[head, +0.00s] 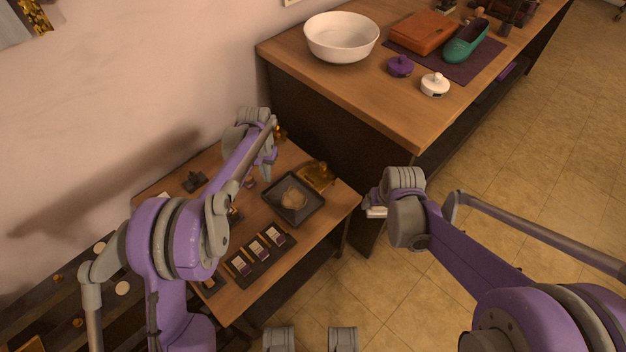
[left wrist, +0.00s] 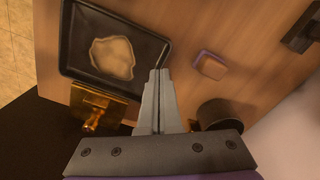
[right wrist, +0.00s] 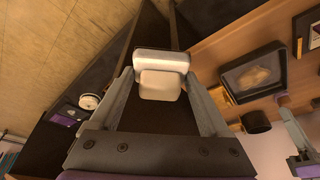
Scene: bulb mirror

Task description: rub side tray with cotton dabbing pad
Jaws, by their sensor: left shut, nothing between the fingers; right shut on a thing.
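The side tray (head: 316,212) is a dark square tray on the low wooden table, with a pale beige irregular patch (head: 292,197) on its floor. The tray also shows in the left wrist view (left wrist: 66,50) and the right wrist view (right wrist: 229,79). My right gripper (head: 372,203) is shut on a white rounded pad (right wrist: 161,82), which seems to be the cotton dabbing pad. It holds the pad in the air beyond the low table's right edge, apart from the tray. My left gripper (left wrist: 159,72) is shut and empty, above the table close to the tray.
A brass piece (head: 317,176) sits right behind the tray. A small purple-edged tan block (left wrist: 210,65) and a dark cup (left wrist: 214,112) stand near my left gripper. A dark rack of cards (head: 258,252) lies in front. A higher table with a white bowl (head: 341,38) stands behind.

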